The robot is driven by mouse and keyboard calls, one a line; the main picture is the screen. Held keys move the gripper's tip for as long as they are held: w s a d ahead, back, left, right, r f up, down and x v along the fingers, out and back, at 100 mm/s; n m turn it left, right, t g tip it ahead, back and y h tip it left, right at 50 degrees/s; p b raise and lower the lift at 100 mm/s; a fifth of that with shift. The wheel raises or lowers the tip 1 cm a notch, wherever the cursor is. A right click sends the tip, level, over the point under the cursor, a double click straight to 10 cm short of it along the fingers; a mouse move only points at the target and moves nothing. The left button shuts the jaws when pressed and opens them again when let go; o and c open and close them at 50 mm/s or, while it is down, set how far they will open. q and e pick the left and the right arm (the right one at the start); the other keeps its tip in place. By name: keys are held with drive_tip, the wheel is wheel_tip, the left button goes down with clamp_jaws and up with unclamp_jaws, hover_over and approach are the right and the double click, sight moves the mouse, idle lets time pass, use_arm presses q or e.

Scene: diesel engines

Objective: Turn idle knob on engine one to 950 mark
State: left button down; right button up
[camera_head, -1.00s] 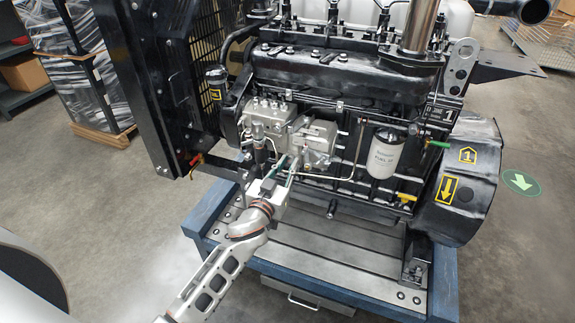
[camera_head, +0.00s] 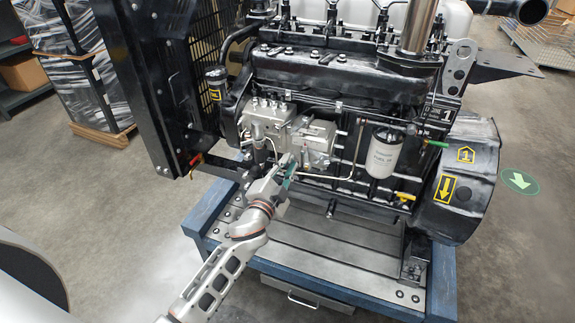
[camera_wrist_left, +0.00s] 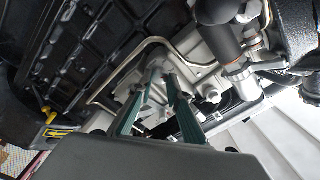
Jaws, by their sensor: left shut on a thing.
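Engine one (camera_head: 340,100) is a black diesel engine, marked with a yellow 1 on its right housing, and stands on a blue-edged bench. A silver injection pump (camera_head: 268,122) is on its near side. My left gripper (camera_head: 291,160) is at the pump's lower front, with its green-sided fingers pointing up at it. In the left wrist view, the fingers (camera_wrist_left: 162,80) meet closely at the metal pump body, shut on a small part there, which I take to be the idle knob. The knob and its marks are hidden by the fingertips. My right gripper is not in view.
A white fuel filter (camera_head: 384,153) hangs right of the pump. A thin metal pipe (camera_head: 358,145) runs between them. A black radiator frame (camera_head: 150,85) stands at the left. The bench top (camera_head: 330,245) below the engine is clear.

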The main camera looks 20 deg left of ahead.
use_arm(q)
drive_tip(key=m, duration=0.3)
drive_tip(key=shift+m, duration=0.4)
drive_tip(key=m, duration=0.3)
drive_tip(key=shift+m, duration=0.3)
drive_tip(key=m, duration=0.5)
drive_tip(key=shift+p, duration=0.35)
drive_tip(key=m+p, duration=0.1)
drive_tip(key=m, duration=0.4)
drive_tip(key=shift+m, duration=0.4)
drive_tip(key=m+p, duration=0.2)
drive_tip(key=m, duration=0.3)
drive_tip(key=shift+a+f+m, duration=0.1)
drive_tip(key=shift+f+m, duration=0.05)
drive_tip(key=shift+m, duration=0.25)
drive_tip(key=c, duration=1.9)
unclamp_jaws()
